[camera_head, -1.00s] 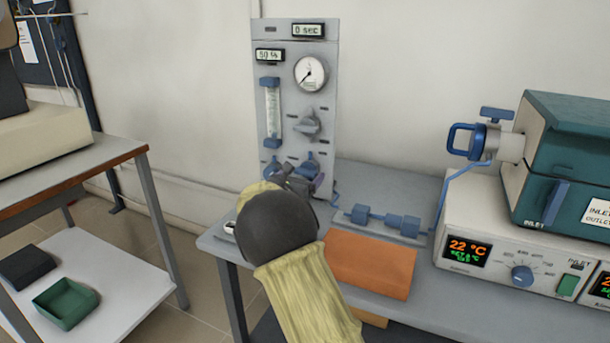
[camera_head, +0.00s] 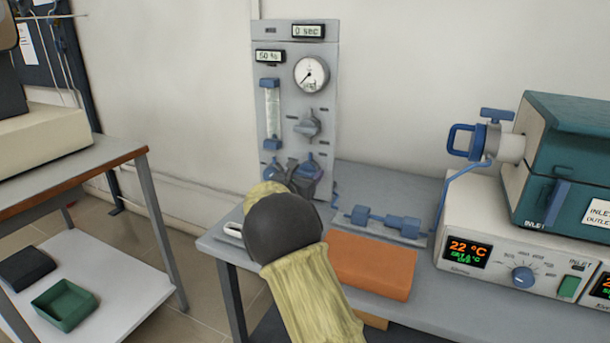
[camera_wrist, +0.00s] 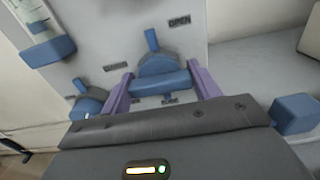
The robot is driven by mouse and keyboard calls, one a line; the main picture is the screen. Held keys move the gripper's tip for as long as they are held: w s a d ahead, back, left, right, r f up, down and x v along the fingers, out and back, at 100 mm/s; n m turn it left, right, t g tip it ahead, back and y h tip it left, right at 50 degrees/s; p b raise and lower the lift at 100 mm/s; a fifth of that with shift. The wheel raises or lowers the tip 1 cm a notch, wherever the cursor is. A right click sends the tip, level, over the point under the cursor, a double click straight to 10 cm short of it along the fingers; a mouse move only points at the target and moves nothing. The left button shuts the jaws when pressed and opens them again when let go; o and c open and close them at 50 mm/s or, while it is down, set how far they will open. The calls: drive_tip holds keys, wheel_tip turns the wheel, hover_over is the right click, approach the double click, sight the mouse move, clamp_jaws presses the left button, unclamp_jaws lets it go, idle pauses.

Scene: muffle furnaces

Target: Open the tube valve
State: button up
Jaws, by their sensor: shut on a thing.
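The panel (camera_head: 291,60) stands at the back of the bench, with two blue valves low on its face. My gripper (camera_head: 305,180) is at the lower right valve (camera_head: 309,161) and partly covers it in the head view. In the wrist view the purple fingers of my gripper (camera_wrist: 160,78) are on either side of this valve's blue handle (camera_wrist: 160,84), shut on it. A blue pointer (camera_wrist: 152,40) on the valve points up, left of the OPEN label (camera_wrist: 179,20). The other blue valve (camera_wrist: 88,106) is to the left.
The panel also has a flow tube (camera_head: 272,110), a round gauge (camera_head: 311,73) and a grey knob (camera_head: 308,124). An orange block (camera_head: 370,265) and a blue fitting (camera_head: 385,219) lie on the bench. The furnace (camera_head: 565,160) and its controller (camera_head: 480,240) stand at right.

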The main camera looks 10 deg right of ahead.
drive_tip(key=shift+f+b, duration=0.1)
drive_tip(key=shift+b, duration=0.35)
drive_tip(key=m+b, duration=0.1)
drive_tip(key=b, duration=0.1)
drive_tip(key=m+b, duration=0.1)
drive_tip(key=b, duration=0.1)
drive_tip(key=shift+f+m, duration=0.25)
drive_tip(key=shift+m, duration=0.15)
drive_tip(key=m+b, duration=0.5)
drive_tip(key=b, duration=0.3)
drive_tip(key=m+b, duration=0.6)
drive_tip(key=shift+d+r+m+b, duration=0.1)
drive_tip(key=shift+r+m+b, duration=0.1)
drive_tip(key=shift+m+b, duration=1.85)
drive_tip(key=o, duration=1)
